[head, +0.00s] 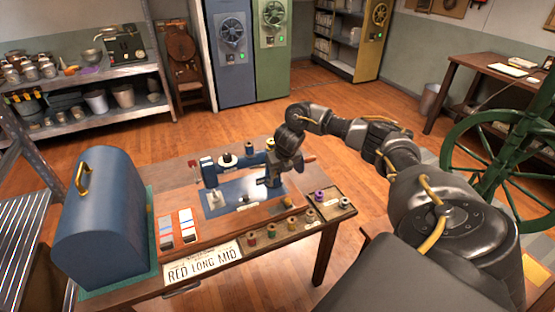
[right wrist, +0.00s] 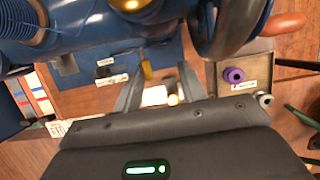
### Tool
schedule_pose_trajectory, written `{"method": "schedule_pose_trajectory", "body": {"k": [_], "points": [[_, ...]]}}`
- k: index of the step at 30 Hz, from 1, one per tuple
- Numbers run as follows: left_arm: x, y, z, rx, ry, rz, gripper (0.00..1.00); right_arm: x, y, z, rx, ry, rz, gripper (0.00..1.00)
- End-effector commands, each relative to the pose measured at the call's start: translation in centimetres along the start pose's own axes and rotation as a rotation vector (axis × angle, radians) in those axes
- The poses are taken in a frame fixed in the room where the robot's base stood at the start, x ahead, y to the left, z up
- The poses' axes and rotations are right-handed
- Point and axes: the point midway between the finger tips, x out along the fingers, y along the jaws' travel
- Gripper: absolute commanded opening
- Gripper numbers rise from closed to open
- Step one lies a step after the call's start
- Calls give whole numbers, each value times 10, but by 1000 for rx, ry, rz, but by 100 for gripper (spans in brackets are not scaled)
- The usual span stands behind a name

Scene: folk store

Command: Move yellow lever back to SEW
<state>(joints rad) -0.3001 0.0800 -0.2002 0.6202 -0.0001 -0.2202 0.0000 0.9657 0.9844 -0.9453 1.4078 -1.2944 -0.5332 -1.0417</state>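The blue sewing machine (head: 212,172) stands on the wooden table, and its underside and handwheel (right wrist: 222,28) fill the top of the right wrist view. The small yellow lever (right wrist: 147,70) hangs below the machine body. Two small white labels (right wrist: 110,79) are to its left; I cannot read them. My right gripper (head: 271,184) reaches down at the machine's right end. In the right wrist view its two fingers (right wrist: 161,75) are apart, with the lever's tip in the gap between them, nearer the left finger. I cannot tell whether they touch. The lever is hidden in the head view. My left gripper is out of view.
A blue domed case (head: 108,215) stands at the table's left. Thread spools (head: 292,221) line a wooden tray at the front right, beside a RED LONG MID card (head: 203,263). A purple spool (right wrist: 234,75) is right of the gripper. A green spoked wheel (head: 490,150) stands at the right.

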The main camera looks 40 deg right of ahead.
Motion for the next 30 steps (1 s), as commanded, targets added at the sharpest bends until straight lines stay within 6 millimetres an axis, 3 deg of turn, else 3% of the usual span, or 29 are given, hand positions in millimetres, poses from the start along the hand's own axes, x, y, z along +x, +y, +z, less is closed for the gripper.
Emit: {"method": "schedule_pose_trajectory", "body": {"k": [15,30], "points": [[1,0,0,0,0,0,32,4,-1,-5,-6,12,-2,42],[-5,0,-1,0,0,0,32,1,11,1,-3,6,-1,42]]}}
